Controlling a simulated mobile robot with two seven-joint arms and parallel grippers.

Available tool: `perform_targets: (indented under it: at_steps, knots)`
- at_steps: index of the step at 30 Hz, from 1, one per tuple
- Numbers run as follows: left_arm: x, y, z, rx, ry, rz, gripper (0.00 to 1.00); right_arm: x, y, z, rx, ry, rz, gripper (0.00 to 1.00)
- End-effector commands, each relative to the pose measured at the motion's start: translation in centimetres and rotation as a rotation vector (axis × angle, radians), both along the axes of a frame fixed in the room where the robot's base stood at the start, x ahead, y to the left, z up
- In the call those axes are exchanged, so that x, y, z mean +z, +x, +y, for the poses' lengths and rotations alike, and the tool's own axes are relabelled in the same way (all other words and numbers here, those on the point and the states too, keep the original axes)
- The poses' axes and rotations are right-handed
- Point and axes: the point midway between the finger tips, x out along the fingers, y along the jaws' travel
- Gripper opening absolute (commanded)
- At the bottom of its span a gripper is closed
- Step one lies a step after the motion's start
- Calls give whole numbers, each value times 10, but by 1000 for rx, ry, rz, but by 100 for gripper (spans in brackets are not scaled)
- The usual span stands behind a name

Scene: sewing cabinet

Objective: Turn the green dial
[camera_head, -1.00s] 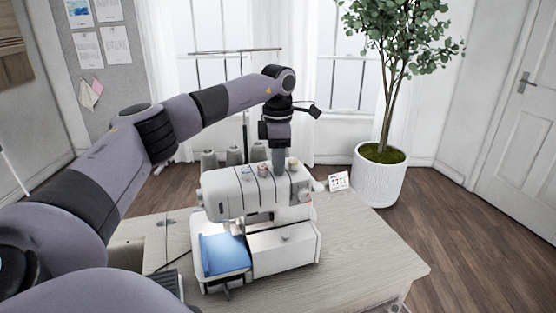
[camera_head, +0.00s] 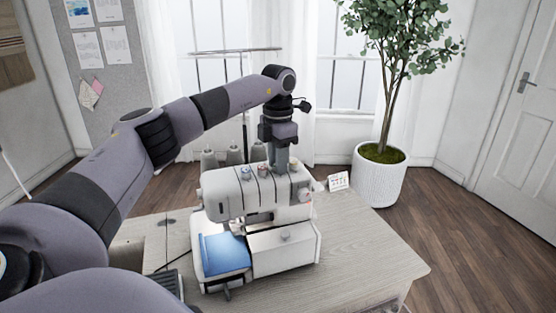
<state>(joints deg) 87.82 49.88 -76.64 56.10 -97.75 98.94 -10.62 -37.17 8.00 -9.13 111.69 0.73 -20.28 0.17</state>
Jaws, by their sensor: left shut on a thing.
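A white sewing machine (camera_head: 240,203) stands on the table, with a row of small dials along its top. A reddish dial (camera_head: 246,172) and a blue dial (camera_head: 262,170) show left of my left gripper (camera_head: 281,170), and a yellow dial (camera_head: 294,163) shows right of it. My left gripper points straight down onto the machine's top, shut on the dial between the blue and yellow ones. That is the green dial's place; the fingers hide it, so its colour does not show. My right gripper is out of view.
The wooden table (camera_head: 365,258) is bare at the right. A small card (camera_head: 338,181) stands behind the machine's right end. Thread cones (camera_head: 209,160) and a thin thread stand rise behind it. A potted tree (camera_head: 379,176) stands on the floor beyond.

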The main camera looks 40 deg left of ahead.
Motion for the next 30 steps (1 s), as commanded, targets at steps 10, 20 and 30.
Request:
perform_targets:
  at_steps: [10, 20, 30]
  knots:
    - [1, 1, 0, -1, 0, -4, 49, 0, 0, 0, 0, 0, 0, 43]
    - [2, 1, 0, -1, 0, -3, 52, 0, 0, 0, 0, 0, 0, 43]
    - [51, 1, 0, -1, 0, -6, 52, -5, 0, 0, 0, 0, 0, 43]
